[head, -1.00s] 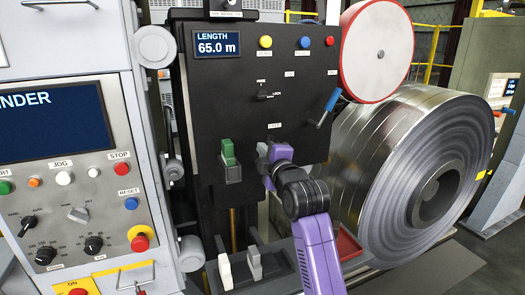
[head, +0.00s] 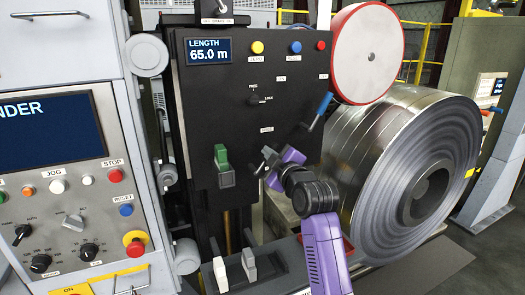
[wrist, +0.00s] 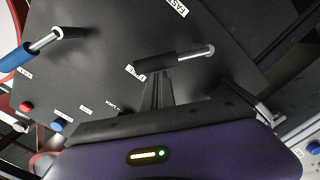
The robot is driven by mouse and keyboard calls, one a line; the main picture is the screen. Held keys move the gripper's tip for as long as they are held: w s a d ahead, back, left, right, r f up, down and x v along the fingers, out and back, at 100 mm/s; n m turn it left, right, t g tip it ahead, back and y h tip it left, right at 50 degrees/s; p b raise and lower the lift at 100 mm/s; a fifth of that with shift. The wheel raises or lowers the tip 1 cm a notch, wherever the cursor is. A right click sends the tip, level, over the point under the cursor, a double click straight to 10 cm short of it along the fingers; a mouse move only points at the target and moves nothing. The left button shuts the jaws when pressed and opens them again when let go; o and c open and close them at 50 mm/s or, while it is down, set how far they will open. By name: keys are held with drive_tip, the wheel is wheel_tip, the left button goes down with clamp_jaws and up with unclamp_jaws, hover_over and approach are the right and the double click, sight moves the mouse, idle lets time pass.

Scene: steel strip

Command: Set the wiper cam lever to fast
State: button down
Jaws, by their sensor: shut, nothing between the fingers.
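A lever with a black grip and a silver rod end (wrist: 185,58) stands out from the black panel (head: 205,110) in the wrist view; I take it for the wiper cam lever. A "FAST" label (wrist: 175,6) is on the panel near it, and a smaller label (wrist: 135,71) lies beside its black end. My gripper (wrist: 158,84) is shut and empty, its fingertips at the middle of the lever; I cannot tell if they touch. In the head view my gripper (head: 268,162) is in front of the panel's lower middle and hides most of this lever.
A blue-handled lever (head: 321,106) projects to the right, also in the wrist view (wrist: 18,57). A green switch (head: 221,156) is to the left. A black FREE/LOCK knob (head: 257,100) is above. A large steel coil (head: 420,165) fills the right. Two small levers (head: 248,262) stand below.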

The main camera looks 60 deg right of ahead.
drive_tip(key=s+d+f+m, duration=0.2)
drive_tip(key=d+f+m, duration=0.2)
drive_tip(key=m, duration=0.4)
drive_tip(key=shift+s+f+y+b, duration=0.3)
drive_tip(key=shift+s+f+b, duration=0.05)
drive_tip(key=shift+f, duration=0.15)
idle(0.4)
